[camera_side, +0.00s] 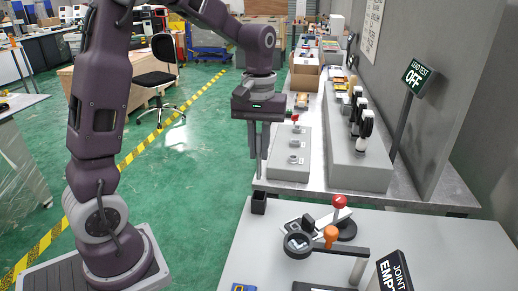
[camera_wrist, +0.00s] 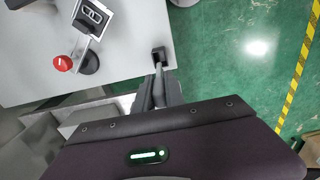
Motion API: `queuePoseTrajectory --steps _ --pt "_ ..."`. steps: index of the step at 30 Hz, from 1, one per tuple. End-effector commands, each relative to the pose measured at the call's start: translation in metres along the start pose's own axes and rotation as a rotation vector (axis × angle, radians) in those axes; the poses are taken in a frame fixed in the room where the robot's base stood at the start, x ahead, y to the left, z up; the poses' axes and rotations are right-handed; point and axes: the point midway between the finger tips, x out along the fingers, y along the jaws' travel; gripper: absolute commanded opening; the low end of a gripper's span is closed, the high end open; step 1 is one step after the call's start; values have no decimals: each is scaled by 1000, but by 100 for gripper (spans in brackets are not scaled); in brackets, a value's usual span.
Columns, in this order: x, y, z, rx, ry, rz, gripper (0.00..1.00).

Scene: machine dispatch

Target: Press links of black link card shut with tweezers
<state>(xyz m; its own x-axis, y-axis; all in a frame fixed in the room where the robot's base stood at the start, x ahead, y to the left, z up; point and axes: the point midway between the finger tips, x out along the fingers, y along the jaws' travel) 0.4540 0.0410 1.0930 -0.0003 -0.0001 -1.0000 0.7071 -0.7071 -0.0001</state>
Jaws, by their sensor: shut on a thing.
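My gripper (camera_side: 259,156) hangs fingers down above the near end of the back bench. In the wrist view its fingers (camera_wrist: 158,98) are shut on a thin grey piece, which looks like the tweezers (camera_wrist: 158,72). Its tip points toward a small black open cup (camera_wrist: 158,54) at the table edge. The cup (camera_side: 259,202) stands below my gripper in the side view, apart from it. A dark square with a pale link-like outline (camera_wrist: 93,15), perhaps the black link card, lies by a grey bar in the wrist view. I cannot tell its links' state.
The back bench holds grey boxes and a "LEAD TEST OFF" sign (camera_side: 412,77). Green floor lies left.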

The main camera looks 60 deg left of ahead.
Motion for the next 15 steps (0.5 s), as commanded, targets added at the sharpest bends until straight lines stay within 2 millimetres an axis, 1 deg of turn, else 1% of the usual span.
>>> queuePoseTrajectory --steps 2,5,8,9,12,15 --pt "-1 4 3 2 0 0 0" --pt "-4 22 17 9 2 2 0" --pt "-10 50 43 12 1 1 0" --pt "-13 61 56 13 2 2 0" --pt "-19 84 87 11 2 2 0" --pt "-23 99 111 7 1 1 0"
